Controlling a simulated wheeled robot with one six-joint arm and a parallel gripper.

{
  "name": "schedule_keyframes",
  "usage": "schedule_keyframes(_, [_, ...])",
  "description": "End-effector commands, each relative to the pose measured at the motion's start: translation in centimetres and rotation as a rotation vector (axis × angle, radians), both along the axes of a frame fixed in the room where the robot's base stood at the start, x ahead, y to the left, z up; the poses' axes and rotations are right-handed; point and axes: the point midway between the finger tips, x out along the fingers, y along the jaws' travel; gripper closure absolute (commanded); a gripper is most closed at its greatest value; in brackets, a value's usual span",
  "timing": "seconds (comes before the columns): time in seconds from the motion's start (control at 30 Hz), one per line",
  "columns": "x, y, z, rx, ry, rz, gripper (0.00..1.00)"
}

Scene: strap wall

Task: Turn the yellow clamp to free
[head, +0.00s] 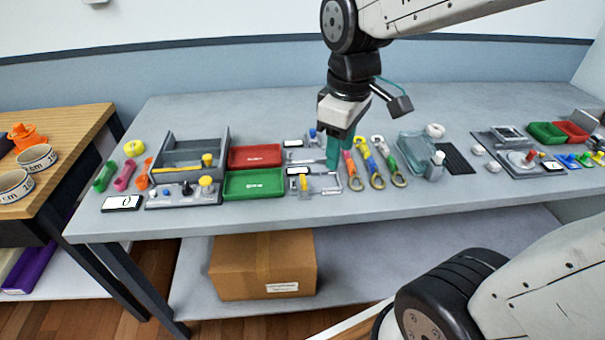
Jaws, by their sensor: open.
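A small yellow part (303,183), which looks like the yellow clamp, stands on a grey frame-like fixture (325,186) near the front middle of the table. Its turn position is too small to tell. A similar fixture with a blue part (312,133) sits behind it. My gripper (334,163) points down with teal fingers, just right of and behind the yellow part, apart from it in the picture. It is open, with nothing visible in it. It hides part of the fixtures and the table behind it.
Straps with hooks and rings (366,165) lie close right of my gripper. A red tray (255,156) and a green tray (262,184) are to the left. A grey box (180,145) with yellow knobs stands further left. The rear of the table (235,110) is clear.

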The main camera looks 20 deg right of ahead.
Motion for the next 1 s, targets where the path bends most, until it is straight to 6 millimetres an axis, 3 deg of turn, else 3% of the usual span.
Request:
schedule_keyframes(0.1, [4.3,0.6,-2.5,-0.009,0.031,0.227,0.55])
schedule_keyframes(0.2, [7.1,1.1,-4.5,-0.014,0.043,0.392,0.55])
schedule_keyframes(0.4, [10.3,1.9,-7.3,-0.018,0.056,0.597,0.55])
schedule_keyframes(0.57, [11.0,2.0,-8.7,-0.018,0.059,0.643,0.55])
schedule_keyframes(1.0, [10.9,2.0,-14.9,-0.019,0.058,0.642,0.55])
